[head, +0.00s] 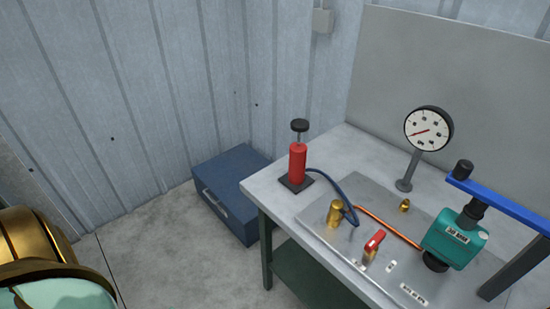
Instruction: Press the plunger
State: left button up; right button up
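A red hand pump (297,162) stands upright on a dark square base at the left corner of the grey table. Its plunger (299,126) has a black round knob on a thin rod that stands out above the red cylinder. A dark blue hose (330,178) runs from the pump to a brass fitting (335,213). Nothing touches the plunger. Neither of my grippers shows in the head view.
The table (262,186) also holds a dial gauge (428,129) on a post, a red-handled valve (374,243), a copper-coloured pipe (388,228) and a teal device (455,238) under a blue bar (500,202). A blue toolbox (222,187) sits on the floor beside the table.

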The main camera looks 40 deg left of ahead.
aim_at(299, 125)
jog(key=u, duration=0.95)
